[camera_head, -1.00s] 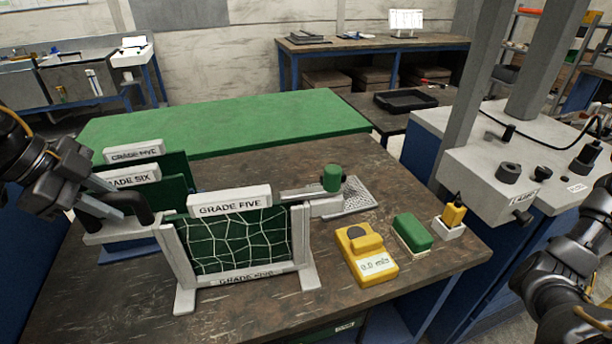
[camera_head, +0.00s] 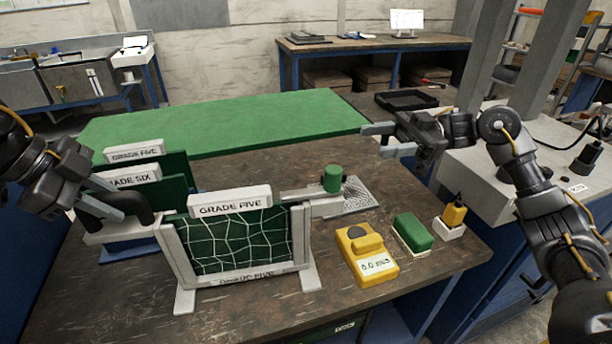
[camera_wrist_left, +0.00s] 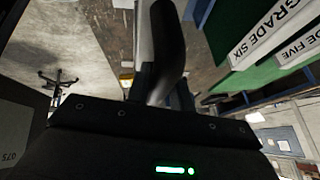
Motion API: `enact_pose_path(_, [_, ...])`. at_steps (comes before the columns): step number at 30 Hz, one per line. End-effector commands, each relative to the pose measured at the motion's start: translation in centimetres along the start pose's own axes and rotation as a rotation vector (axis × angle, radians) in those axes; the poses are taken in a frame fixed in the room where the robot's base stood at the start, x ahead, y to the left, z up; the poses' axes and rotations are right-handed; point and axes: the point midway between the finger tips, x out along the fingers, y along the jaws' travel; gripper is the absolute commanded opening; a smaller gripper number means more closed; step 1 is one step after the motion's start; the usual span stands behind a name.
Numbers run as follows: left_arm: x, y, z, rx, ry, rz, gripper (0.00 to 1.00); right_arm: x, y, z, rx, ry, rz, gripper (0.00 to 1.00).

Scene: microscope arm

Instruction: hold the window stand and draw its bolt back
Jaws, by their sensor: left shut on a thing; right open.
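The window stand (camera_head: 301,262) is a pale grey frame labelled GRADE FIVE around a dark green panel with a cracked white line pattern. My left gripper (camera_head: 112,214) is shut on this handle. At the right end, a grey bar, seemingly the bolt (camera_head: 298,193), carries a green knob (camera_head: 332,178). My right gripper (camera_head: 377,140) is open and empty, above and right of the knob, its fingers pointing left.
GRADE FIVE and GRADE SIX cards (camera_head: 135,176) stand behind at left. A textured grey plate (camera_head: 358,197) lies near the knob. A yellow meter (camera_head: 366,255), green block (camera_head: 412,231) and yellow-topped holder (camera_head: 453,217) stand to the right. Bare table (camera_head: 265,160) lies behind the stand.

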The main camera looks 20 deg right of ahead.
Motion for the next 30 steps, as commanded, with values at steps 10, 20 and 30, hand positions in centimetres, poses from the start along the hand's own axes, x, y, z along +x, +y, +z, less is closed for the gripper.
enact_pose_path(10, [0.0,-0.1,0.0,-0.001,-0.001,-0.002,0.00,0.4,-1.5,4.2,0.139,-0.075,-0.054,0.50])
enact_pose_path(20, [0.0,0.0,0.0,-0.001,-0.001,-0.002,0.00,4.4,-1.8,4.5,0.136,-0.072,-0.059,0.50])
enact_pose_path(30, [0.0,0.0,0.0,0.000,0.000,-0.002,0.00,10.5,-2.0,4.8,0.135,-0.071,-0.056,0.50])
